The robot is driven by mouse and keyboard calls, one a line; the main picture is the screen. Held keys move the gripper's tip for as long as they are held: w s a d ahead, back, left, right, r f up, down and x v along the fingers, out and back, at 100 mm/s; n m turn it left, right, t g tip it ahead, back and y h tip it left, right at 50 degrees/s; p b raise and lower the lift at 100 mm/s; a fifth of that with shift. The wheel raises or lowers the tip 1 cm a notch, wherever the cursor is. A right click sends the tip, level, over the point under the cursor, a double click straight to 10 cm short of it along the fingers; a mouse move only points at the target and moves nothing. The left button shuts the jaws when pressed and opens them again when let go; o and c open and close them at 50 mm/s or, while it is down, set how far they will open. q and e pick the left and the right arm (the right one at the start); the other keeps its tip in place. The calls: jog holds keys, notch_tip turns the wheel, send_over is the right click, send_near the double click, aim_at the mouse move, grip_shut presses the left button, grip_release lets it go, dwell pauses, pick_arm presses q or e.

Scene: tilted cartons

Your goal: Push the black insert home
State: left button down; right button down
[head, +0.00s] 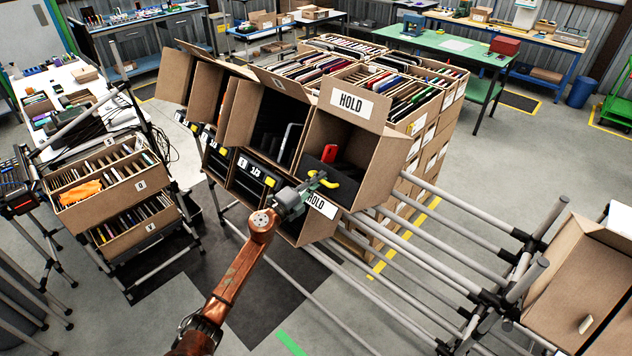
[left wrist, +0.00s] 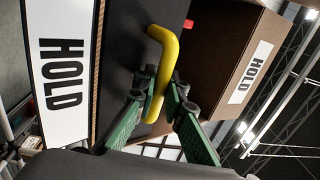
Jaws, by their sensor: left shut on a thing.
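The black insert (head: 350,172) sits in the mouth of the tilted HOLD carton (head: 375,150), low in the opening. In the left wrist view the insert is a dark panel (left wrist: 122,60) beside the carton's HOLD front strip. A yellow handle (head: 335,184) is on the insert's front; it also shows in the left wrist view (left wrist: 165,42). My left gripper (head: 318,182), with green fingers, is shut on this yellow handle (left wrist: 160,92). How deep the insert sits cannot be told. My right gripper is not in view.
A red item (head: 329,153) shows above the insert in the HOLD carton. Open cartons (head: 257,115) stand to its left, and file-filled cartons (head: 400,90) behind. Grey rack pipes (head: 440,240) run to the right. A cart with cartons (head: 110,190) stands at left.

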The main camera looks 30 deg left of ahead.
pick_arm(q)
jog(key=shift+f, duration=0.1)
jog(key=c, duration=2.3)
grip_release()
jog(key=shift+w, duration=0.15)
jog(key=shift+o, duration=0.2)
jog(key=v, duration=1.2)
